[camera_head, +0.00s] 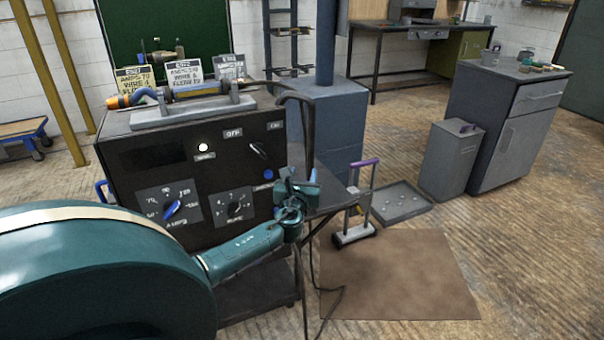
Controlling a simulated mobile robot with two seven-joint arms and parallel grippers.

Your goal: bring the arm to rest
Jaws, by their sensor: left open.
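My left gripper (298,182) is near the middle of the view, at the end of my teal left arm, which comes in from the lower left. Its jaws are open and I see nothing between them. It is in front of the right edge of a black control box (140,215) with dials and knobs. I cannot tell how wide the gap between gripper and box is. My right gripper is not in view.
The box stands on a dark cart, with cables (312,130) hanging close to my gripper. To the right are a small hand trolley (356,232), a low tray (402,202), a bin (448,160) and a grey cabinet (512,130).

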